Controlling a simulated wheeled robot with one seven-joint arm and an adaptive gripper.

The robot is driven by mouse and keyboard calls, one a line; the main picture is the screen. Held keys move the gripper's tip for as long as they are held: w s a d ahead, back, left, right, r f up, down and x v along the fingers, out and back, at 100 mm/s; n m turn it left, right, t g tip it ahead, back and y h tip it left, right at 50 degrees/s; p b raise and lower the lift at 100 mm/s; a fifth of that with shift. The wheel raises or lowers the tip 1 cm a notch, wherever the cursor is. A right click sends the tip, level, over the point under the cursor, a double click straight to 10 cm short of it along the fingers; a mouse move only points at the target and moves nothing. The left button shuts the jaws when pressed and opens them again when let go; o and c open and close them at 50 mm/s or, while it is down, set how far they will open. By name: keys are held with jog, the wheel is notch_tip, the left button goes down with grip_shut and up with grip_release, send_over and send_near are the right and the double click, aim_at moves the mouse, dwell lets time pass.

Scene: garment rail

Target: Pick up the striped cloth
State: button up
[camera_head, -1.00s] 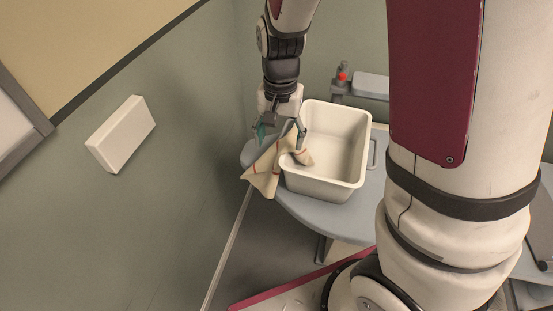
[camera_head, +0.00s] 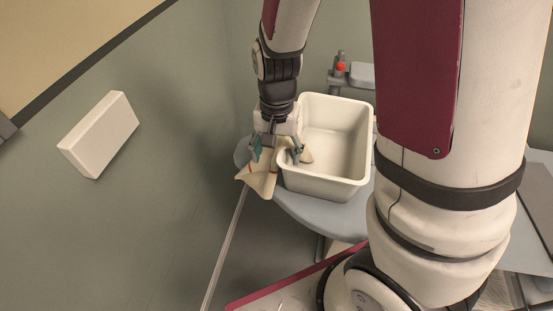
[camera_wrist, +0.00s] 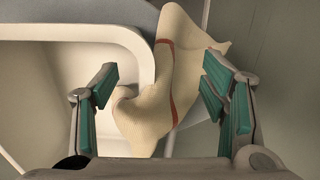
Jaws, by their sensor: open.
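The striped cloth (camera_head: 262,184) is cream with thin reddish stripes. It hangs draped over the left wall of the white tub (camera_head: 346,186), partly inside and partly outside. My gripper (camera_head: 276,154) is open at the cloth, over the tub's left rim. In the wrist view the cloth (camera_wrist: 178,75) lies between the green-padded fingers of my gripper (camera_wrist: 160,100), which stand well apart. The tub's rim (camera_wrist: 98,24) shows at upper left there. Part of the cloth is hidden behind my gripper in the head view.
The tub stands on a grey rounded table (camera_head: 310,207). A red knob (camera_head: 341,66) on a grey fitting is behind it. The tub's inside right of the cloth looks empty.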

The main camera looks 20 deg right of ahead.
jog(key=shift+f, duration=0.1)
jog(key=shift+f+b, duration=0.8)
jog(key=shift+f, duration=0.6)
jog(key=shift+c, duration=0.4)
grip_shut()
notch_tip(320, 180, up, 12)
jog(key=p, duration=0.7)
jog(key=shift+p, duration=0.35)
